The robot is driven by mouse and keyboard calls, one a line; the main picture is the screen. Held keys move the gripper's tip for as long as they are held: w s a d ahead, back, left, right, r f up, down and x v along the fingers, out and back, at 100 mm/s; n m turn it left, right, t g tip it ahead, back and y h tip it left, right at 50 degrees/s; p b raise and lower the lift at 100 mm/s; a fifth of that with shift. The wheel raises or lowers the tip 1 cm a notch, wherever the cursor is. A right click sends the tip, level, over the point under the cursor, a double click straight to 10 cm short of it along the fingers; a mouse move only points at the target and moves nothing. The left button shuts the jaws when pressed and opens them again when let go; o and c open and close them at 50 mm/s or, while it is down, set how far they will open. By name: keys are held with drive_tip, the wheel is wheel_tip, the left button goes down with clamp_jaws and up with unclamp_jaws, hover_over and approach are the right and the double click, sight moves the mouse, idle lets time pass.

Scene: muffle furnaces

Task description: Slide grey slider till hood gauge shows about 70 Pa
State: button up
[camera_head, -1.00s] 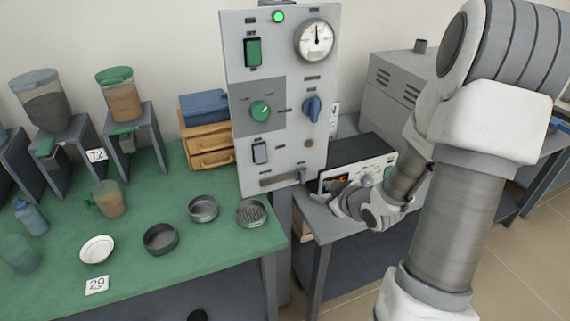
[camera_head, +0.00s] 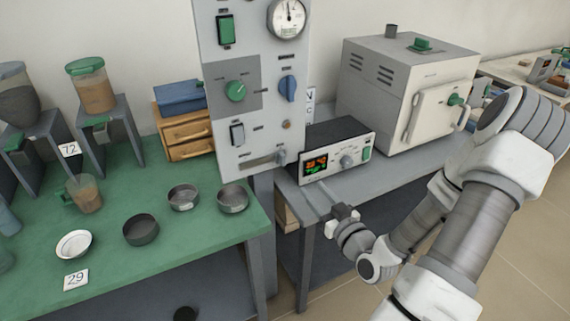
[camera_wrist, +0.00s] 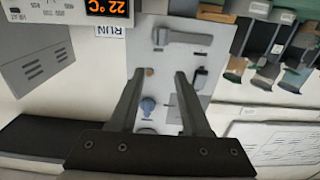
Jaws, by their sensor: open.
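The grey control panel (camera_head: 215,110) stands upright at the centre back. Its grey slider (camera_head: 281,157) sits at the right end of a horizontal slot low on the panel. The slider also shows in the wrist view (camera_wrist: 160,37), where the panel appears upside down. The round hood gauge (camera_head: 288,17) is at the panel's top right, with its needle pointing about straight up. Its numbers are too small to read. My gripper (camera_head: 343,212) is below and right of the slider, apart from it. In the wrist view my gripper (camera_wrist: 160,72) is open and empty, its fingers pointing towards the panel.
A controller box (camera_head: 335,152) with a lit display stands right of the panel, close above my gripper. A white furnace (camera_head: 410,90) is behind it. The green table (camera_head: 110,200) at left holds dishes and dispensers. The panel also carries a green knob (camera_head: 236,91) and blue knob (camera_head: 288,88).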

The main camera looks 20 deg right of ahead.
sight(284, 157)
drive_tip(key=w+b, duration=0.4)
drive_tip(key=w, duration=0.1)
drive_tip(key=w+b, duration=0.4)
drive_tip(key=w, duration=0.2)
drive_tip(key=w+b, duration=0.4)
drive_tip(key=w, duration=0.1)
drive_tip(key=shift+w+a, duration=0.15)
drive_tip(key=shift+a, duration=0.25)
clamp_jaws()
drive_tip(key=shift+f, duration=0.1)
idle(1.1)
